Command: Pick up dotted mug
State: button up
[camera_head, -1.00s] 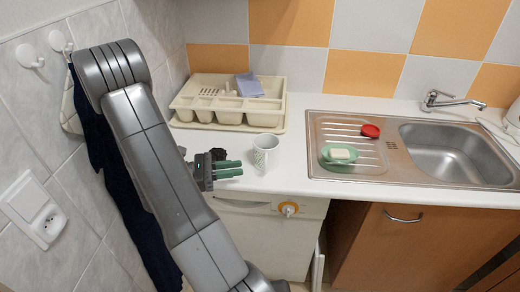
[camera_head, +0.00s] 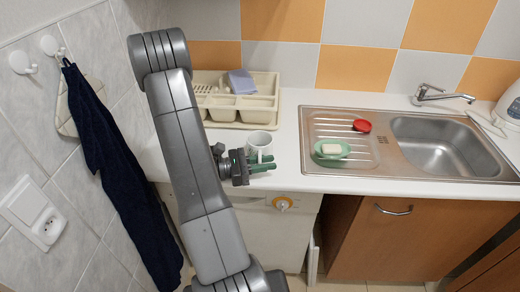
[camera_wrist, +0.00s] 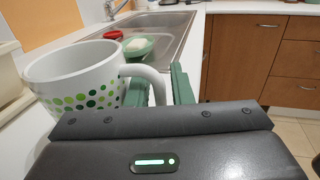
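The white dotted mug (camera_head: 258,141) stands upright on the white counter, left of the sink. In the wrist view the mug (camera_wrist: 75,80), with green dots, is large at left, its handle pointing right. My gripper (camera_head: 268,163) is at the near side of the mug, fingers pointing right. In the wrist view the green fingers of my gripper (camera_wrist: 160,80) are apart, with the handle between them. A gap shows between the handle and the right finger. The left finger is partly hidden behind the handle, so contact there cannot be told.
A cream dish tray (camera_head: 222,121) with a blue cloth (camera_head: 242,83) stands behind the mug. Right of it is the steel sink (camera_head: 385,165) with a green soap dish (camera_head: 331,155) and a red dish (camera_head: 362,126). A dark towel (camera_head: 115,165) hangs on the left wall.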

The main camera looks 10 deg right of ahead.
jog(key=shift+d, duration=0.1)
grip_shut()
jog(key=shift+r, duration=0.15)
